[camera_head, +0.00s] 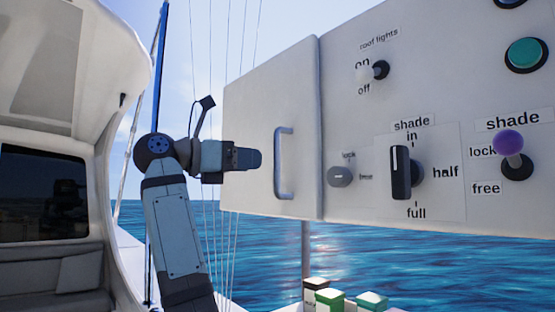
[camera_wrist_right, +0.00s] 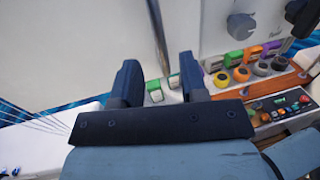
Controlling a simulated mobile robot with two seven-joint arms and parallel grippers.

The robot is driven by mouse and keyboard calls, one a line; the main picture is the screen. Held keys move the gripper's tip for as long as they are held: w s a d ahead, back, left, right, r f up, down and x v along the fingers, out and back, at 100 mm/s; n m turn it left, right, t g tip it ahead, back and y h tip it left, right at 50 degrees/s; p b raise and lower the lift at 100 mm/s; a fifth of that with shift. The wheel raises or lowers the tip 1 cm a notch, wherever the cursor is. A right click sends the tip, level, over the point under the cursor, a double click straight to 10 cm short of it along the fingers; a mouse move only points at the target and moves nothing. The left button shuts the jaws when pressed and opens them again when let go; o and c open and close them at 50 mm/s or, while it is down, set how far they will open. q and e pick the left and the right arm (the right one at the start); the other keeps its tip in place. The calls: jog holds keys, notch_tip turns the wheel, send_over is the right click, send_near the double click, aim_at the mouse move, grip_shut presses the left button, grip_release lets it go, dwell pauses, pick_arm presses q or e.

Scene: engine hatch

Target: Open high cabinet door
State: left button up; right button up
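The high cabinet door (camera_head: 250,115) is a white panel with rounded edges, left of the switch panel in the head view. It looks flush or nearly flush with that panel. Its grey vertical bar handle (camera_head: 283,163) is near the door's right edge. My right gripper (camera_head: 257,160) is just left of the handle in the head view. In the right wrist view, my right gripper (camera_wrist_right: 158,63) has its two dark fingers apart with nothing gripped. The handle (camera_wrist_right: 158,32) shows ahead, in line with the gap between the fingers. My left gripper is not in view.
The switch panel (camera_head: 450,90) right of the door carries a roof lights switch (camera_head: 377,70), a shade knob (camera_head: 402,173) and a purple-topped lever (camera_head: 511,146). Coloured buttons (camera_wrist_right: 240,74) and a control box (camera_wrist_right: 280,105) show in the wrist view. Boat rigging lines are at the left.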

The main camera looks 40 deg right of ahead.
aim_at(278, 189)
jog(key=d, duration=0.4)
jog(key=d+p, duration=0.1)
jog(key=d, duration=0.2)
jog(key=shift+s+d, duration=0.1)
jog(key=shift+s, duration=0.3)
grip_shut()
